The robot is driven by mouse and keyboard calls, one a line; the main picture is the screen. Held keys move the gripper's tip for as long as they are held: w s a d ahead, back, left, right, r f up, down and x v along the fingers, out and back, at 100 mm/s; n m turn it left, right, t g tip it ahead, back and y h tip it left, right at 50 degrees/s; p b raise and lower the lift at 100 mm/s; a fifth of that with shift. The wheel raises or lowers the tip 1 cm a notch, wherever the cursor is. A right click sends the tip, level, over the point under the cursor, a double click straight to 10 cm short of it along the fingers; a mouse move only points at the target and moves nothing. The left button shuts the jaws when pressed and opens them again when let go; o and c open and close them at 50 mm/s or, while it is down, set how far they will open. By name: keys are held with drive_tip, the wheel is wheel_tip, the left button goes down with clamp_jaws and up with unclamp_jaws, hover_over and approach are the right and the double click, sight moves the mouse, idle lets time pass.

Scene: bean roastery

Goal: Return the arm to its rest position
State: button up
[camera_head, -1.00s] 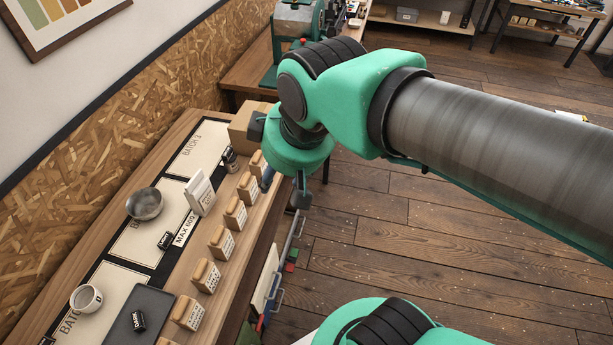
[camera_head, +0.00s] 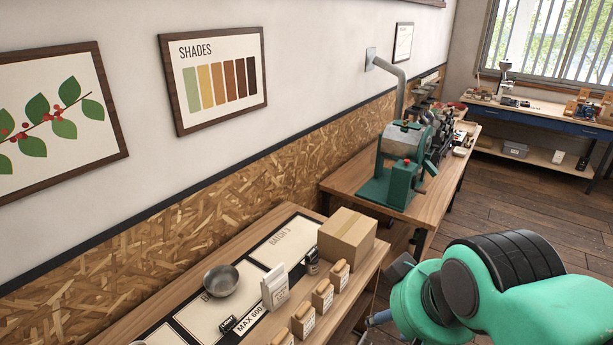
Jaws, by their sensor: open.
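My arm's green and black wrist (camera_head: 470,290) fills the lower right of the head view, beside the right end of the batch table (camera_head: 372,262). My gripper (camera_head: 378,319) shows only in part at the left underside of the wrist, near the table's front edge. It is open, and I see nothing held in it. The rest of the gripper is hidden behind the wrist or below the frame.
A cardboard box (camera_head: 347,240), metal bowl (camera_head: 221,281), white card (camera_head: 275,288) and several tan bags (camera_head: 322,296) stand on the batch table, close left of my wrist. A green roaster (camera_head: 402,150) stands on the table behind. Wooden floor (camera_head: 510,190) is open at right.

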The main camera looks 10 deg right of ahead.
wheel_tip(320, 180, down, 4)
drive_tip(key=b, duration=0.2)
drive_tip(key=shift+r+b, duration=0.25)
drive_tip(key=shift+b, duration=0.1)
